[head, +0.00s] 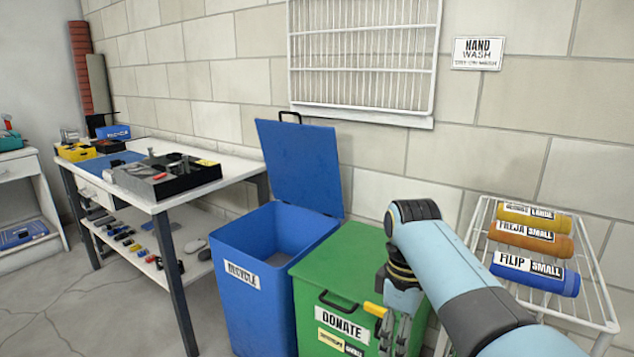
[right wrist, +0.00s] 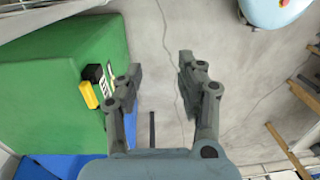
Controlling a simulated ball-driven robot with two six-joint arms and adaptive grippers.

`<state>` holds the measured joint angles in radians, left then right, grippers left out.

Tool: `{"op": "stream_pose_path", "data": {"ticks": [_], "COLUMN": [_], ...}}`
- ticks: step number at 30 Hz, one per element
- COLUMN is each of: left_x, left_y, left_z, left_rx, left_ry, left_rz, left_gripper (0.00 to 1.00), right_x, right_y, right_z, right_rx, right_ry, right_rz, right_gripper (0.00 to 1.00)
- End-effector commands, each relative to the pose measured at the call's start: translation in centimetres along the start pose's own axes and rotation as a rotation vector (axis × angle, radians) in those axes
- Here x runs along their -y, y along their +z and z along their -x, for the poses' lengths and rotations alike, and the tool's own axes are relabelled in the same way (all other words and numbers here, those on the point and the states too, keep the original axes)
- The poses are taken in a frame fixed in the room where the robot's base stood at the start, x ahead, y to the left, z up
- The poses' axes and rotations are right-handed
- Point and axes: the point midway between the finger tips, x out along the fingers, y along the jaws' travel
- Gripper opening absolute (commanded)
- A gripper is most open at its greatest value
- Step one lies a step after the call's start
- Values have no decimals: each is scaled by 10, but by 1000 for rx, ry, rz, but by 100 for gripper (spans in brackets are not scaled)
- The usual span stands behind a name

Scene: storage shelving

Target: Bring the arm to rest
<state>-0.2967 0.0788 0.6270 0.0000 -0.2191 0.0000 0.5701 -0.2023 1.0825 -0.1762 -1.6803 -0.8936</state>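My right arm (head: 440,265) reaches in from the lower right in the head view. Its right gripper (head: 394,334) points down in front of the green bin's right part. In the right wrist view the same gripper (right wrist: 160,75) has its two fingers wide apart, with only grey floor between them. It holds nothing. The left gripper is in neither view.
A green DONATE bin (head: 340,262) stands beside the gripper, with a small yellow part (head: 374,309) close by. A blue RECYCLE bin (head: 235,310) with raised lid is left of it. A wire rack (head: 590,300) holding labelled rolls stands right. A workbench (head: 155,205) is left.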

Motion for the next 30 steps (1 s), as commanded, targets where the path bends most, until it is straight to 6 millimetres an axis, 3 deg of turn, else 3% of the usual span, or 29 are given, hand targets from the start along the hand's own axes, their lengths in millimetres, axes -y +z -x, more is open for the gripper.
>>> {"op": "stream_pose_path", "data": {"ticks": [4,8,14,17,24,30], "left_x": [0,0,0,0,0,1], "left_y": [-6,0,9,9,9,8], "left_z": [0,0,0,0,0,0], "left_rx": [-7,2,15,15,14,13], "left_ry": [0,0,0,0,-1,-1], "left_rz": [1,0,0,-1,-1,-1], "left_gripper": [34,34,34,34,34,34], "right_x": [15,34,77,110,218,318], "right_y": [19,42,92,130,254,371], "right_z": [-27,-56,-121,-166,-285,-355], "right_rx": [38,80,157,199,274,282], "right_ry": [-38,-84,-163,-200,-228,-162], "right_rz": [-5,-9,-24,-52,-214,-443], "right_gripper": [38,38,38,38,38,38]}}
